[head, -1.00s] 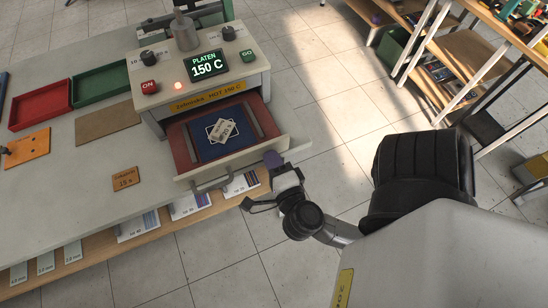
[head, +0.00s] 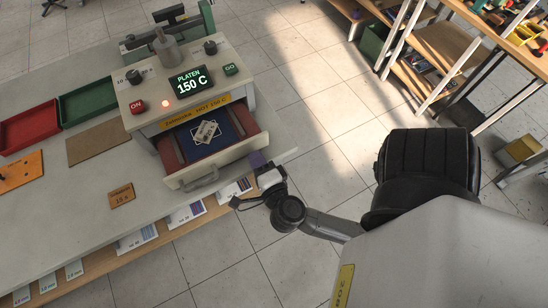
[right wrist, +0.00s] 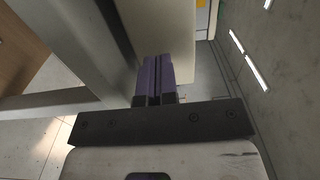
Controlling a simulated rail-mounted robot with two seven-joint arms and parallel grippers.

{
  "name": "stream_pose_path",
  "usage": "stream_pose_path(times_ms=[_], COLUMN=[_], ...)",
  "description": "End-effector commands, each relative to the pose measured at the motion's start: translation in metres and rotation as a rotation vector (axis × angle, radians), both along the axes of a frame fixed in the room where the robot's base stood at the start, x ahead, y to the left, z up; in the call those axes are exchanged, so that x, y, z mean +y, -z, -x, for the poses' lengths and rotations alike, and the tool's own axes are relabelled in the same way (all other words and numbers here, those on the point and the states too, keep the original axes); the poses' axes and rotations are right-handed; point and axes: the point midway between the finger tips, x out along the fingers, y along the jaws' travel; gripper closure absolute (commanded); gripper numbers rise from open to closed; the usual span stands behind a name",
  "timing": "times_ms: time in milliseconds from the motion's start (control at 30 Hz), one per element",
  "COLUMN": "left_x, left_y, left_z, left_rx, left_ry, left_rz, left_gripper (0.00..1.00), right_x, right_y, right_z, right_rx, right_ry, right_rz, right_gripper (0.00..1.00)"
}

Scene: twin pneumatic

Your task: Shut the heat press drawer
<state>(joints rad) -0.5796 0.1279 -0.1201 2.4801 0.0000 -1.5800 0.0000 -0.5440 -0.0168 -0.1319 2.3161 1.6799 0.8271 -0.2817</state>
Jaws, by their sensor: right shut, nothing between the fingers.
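The heat press (head: 195,110) stands on the bench with its display reading 150 C. Its drawer (head: 225,160) is partly open and sticks out below the yellow label, with a grey handle (head: 201,179) on its pale front. Inside are a blue pad (head: 226,122) and a white printed piece (head: 206,132). My right gripper (head: 258,160) is shut and empty, its purple fingertips at the right end of the drawer front. They also show in the right wrist view (right wrist: 154,78), beside a pale surface; whether they touch it I cannot tell. My left gripper is out of view.
On the bench to the left are a red tray (head: 30,126), a green tray (head: 88,101), an orange board (head: 20,170) and a small brown sign (head: 121,195). Papers lie on a lower shelf (head: 100,265). Open floor (head: 310,120) lies right of the bench.

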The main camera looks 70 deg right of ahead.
Motion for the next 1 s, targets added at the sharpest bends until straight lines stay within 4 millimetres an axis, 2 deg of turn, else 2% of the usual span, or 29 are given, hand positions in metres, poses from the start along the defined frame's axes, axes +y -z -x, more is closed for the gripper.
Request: stream_pose_path(times_ms=[400, 667, 900, 1000], left_x=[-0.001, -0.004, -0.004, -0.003], left_y=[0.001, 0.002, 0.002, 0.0], left_z=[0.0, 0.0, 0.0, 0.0], left_rx=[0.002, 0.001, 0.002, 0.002], left_ry=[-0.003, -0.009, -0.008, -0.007], left_rz=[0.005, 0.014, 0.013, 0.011], left_gripper=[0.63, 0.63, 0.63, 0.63], right_x=[0.056, 0.078, 0.085, 0.085], right_y=[0.001, 0.001, 0.0, -0.002], right_z=[0.059, 0.085, 0.093, 0.092], right_rx=[0.004, 0.004, 0.001, -0.003], right_ry=[-0.01, -0.01, -0.009, -0.009], right_rz=[-0.001, 0.0, -0.001, -0.001], right_gripper=[1.0, 1.0, 0.8, 0.78])
